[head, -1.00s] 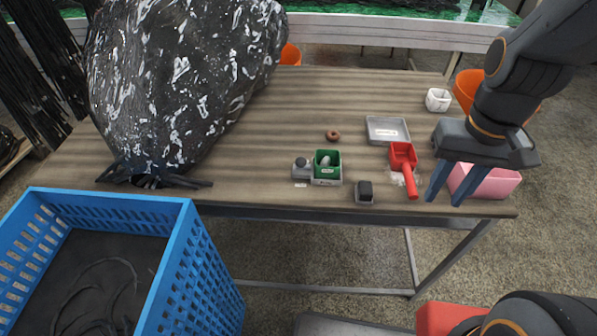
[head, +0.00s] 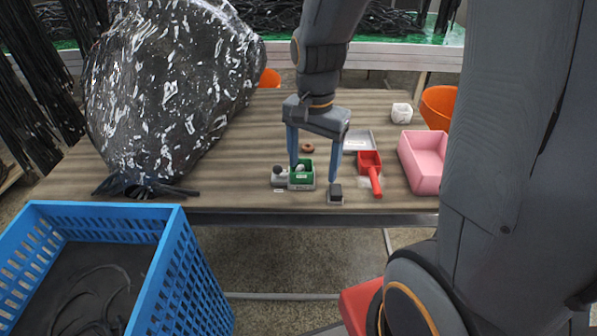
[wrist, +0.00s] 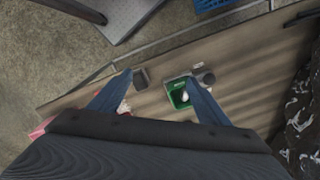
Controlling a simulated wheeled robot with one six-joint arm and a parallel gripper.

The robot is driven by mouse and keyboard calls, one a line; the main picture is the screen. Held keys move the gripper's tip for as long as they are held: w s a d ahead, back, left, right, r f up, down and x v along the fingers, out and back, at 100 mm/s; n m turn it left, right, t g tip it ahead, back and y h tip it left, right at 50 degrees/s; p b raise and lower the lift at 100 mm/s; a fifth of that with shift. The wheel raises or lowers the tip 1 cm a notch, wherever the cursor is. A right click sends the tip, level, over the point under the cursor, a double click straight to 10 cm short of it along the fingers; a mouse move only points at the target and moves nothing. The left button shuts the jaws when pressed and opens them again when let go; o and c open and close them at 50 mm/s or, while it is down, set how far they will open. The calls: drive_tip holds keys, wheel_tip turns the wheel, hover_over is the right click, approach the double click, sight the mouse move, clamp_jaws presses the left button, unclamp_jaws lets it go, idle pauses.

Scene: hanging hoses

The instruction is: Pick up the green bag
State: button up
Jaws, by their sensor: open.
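The only small green item on the table is a box-shaped, open-topped green holder (head: 301,175) with a white label and a pale round thing inside. It looks more like a small bin than a soft bag. It sits in a grey tray near the table's front edge. It also shows in the wrist view (wrist: 179,95), just left of the right finger. My gripper (head: 316,174) is open and empty, its blue fingers pointing down over this area. In the wrist view my gripper (wrist: 160,78) has its fingers wide apart, with the green holder between them.
A grey knobbed item (head: 279,177) adjoins the green holder on the left. A dark block (head: 335,192), a red scoop (head: 370,168) and a pink bin (head: 423,160) lie to the right. A large black sack (head: 165,90) fills the left. A blue crate (head: 190,270) stands in front.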

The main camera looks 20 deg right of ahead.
sight(302, 165)
drive_tip(key=w+m, duration=0.3)
drive_tip(key=m, duration=0.1)
drive_tip(key=w+f+m+p, duration=0.1)
drive_tip(key=w+m, duration=0.2)
drive_tip(key=w+m+p, duration=0.1)
drive_tip(key=w+m, duration=0.2)
drive_tip(key=m, duration=0.1)
drive_tip(key=shift+a+f+m, duration=0.1)
drive_tip(key=shift+f+m, duration=0.15)
drive_tip(key=shift+m, duration=0.05)
drive_tip(key=shift+d+f+p, duration=0.15)
drive_tip(key=shift+f+p, duration=0.45)
drive_tip(key=shift+f, duration=1.35)
drive_tip(key=shift+d+f+p, duration=0.1)
drive_tip(key=shift+f+p, duration=0.45)
drive_tip(key=shift+f, duration=1.4)
drive_tip(key=c, duration=1.1)
drive_tip(key=shift+r, duration=0.1)
